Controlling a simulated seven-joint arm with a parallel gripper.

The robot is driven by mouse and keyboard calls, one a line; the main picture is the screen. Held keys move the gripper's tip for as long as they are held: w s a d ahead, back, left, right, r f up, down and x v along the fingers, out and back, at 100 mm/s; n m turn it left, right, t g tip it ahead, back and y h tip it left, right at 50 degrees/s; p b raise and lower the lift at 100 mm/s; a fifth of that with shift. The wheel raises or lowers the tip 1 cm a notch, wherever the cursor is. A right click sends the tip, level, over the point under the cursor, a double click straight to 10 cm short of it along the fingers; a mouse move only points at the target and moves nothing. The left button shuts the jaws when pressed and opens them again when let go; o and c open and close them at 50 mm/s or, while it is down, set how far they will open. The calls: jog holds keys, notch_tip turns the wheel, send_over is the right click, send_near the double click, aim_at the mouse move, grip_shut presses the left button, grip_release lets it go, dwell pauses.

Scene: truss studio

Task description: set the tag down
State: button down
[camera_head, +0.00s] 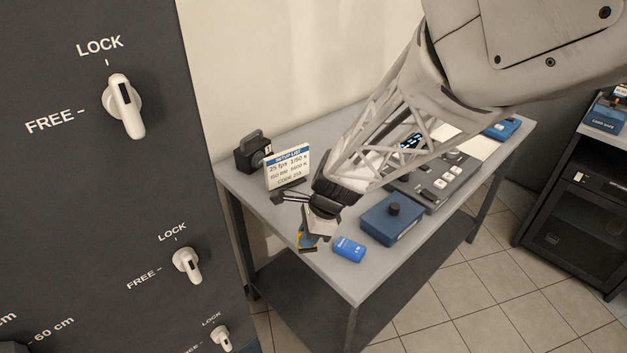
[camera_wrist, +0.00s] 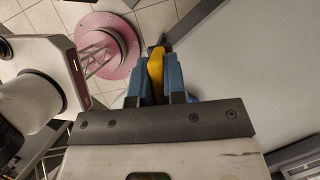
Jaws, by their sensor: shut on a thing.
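The tag is a flat yellow piece (camera_wrist: 156,72) held upright between two blue fingers in the wrist view. My gripper (camera_wrist: 157,65) is shut on it. In the head view my gripper (camera_head: 308,240) points down near the front left corner of the grey table (camera_head: 330,276). Only a small bit of yellow shows there (camera_head: 301,238), the rest of the tag being hidden by the fingers. I cannot tell whether the tag touches the tabletop.
A small blue object (camera_head: 348,249) lies just right of my gripper. A blue box with a black knob (camera_head: 392,220) and a control console (camera_head: 440,182) stand farther right. A setup card (camera_head: 288,168) and a black device (camera_head: 253,153) stand behind. A dark lock panel (camera_head: 90,190) fills the left.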

jog(key=w+m, duration=0.1)
jog(key=w, duration=0.3)
jog(key=w+d+m+t, duration=0.1)
jog(key=w, duration=0.4)
jog(key=w+d+m, duration=0.1)
jog(key=w, duration=0.3)
jog(key=shift+w+r+m, duration=0.2)
jog(key=shift+w+m, duration=0.15)
jog(key=shift+m, duration=0.05)
jog(key=w+d+m, duration=0.1)
jog(key=w, duration=0.2)
jog(key=w+d+m+t, duration=0.1)
jog(key=w, duration=0.3)
jog(key=w+d+m, duration=0.1)
jog(key=w, duration=0.3)
jog(key=shift+d+t, duration=0.3)
jog(key=shift+w, duration=0.1)
jog(key=w+a, duration=0.1)
jog(key=w, duration=0.4)
jog(key=w+a+f, duration=0.1)
jog(key=w, duration=0.4)
jog(key=w+a, duration=0.1)
jog(key=w, duration=0.4)
jog(key=shift+w+a+f, duration=0.25)
jog(key=shift+f, duration=0.05)
jog(key=shift+f, duration=1.75)
jog(key=shift+f, duration=0.15)
